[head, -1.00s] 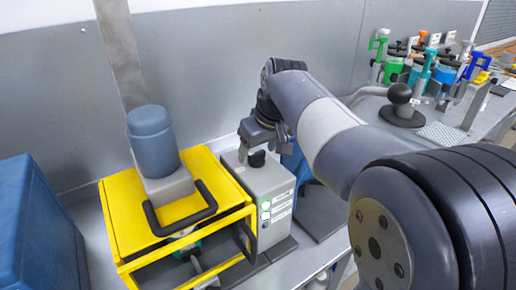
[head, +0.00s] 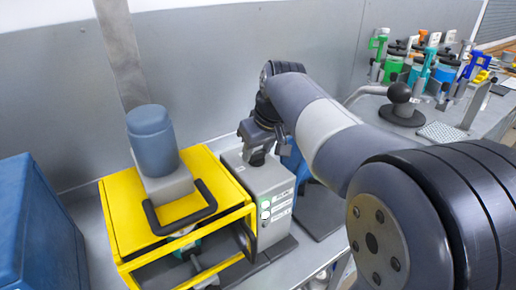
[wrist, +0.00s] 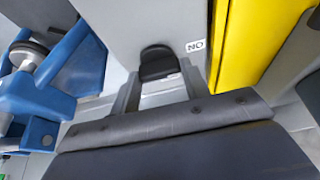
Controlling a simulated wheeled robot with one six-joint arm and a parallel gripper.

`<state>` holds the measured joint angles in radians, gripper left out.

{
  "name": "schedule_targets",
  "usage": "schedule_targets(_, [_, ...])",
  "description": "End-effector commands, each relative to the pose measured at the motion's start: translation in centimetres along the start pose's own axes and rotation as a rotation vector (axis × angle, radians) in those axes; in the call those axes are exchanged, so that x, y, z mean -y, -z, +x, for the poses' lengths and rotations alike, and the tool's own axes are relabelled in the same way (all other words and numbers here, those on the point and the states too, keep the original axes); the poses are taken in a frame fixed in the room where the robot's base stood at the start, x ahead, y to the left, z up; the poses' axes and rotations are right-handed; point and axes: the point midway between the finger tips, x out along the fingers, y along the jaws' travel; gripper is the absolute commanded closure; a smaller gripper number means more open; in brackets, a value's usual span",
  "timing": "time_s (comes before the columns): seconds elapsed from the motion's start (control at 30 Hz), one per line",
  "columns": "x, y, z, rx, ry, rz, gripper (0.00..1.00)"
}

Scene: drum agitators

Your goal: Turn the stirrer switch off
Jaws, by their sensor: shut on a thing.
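The stirrer switch is a black knob (wrist: 157,64) on top of a grey control box (head: 270,183). A small label reading ON, upside down in the wrist view (wrist: 195,45), sits beside the knob. My gripper (head: 257,158) points down over the box top and is shut on the knob. In the wrist view the gripper's fingers (wrist: 165,88) lie either side of the knob. In the head view my gripper mostly hides the knob.
A yellow frame (head: 125,225) with a blue motor (head: 153,142) and a black handle stands close left of the box. A blue container (head: 35,225) is at far left. Blue equipment (wrist: 75,65) stands on the box's other side. Coloured clamps and jars stand back right.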

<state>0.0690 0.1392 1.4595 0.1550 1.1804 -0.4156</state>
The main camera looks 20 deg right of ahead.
Motion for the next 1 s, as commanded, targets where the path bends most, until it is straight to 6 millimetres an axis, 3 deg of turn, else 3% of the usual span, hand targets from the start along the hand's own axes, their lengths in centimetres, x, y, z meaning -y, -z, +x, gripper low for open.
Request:
schedule_targets(0.37, [0.16, 0.07, -0.08, -0.001, -0.039, 0.096, 0.79])
schedule_targets(1.0, [0.48, 0.23, -0.02, 0.0, -0.259, 0.622, 0.79])
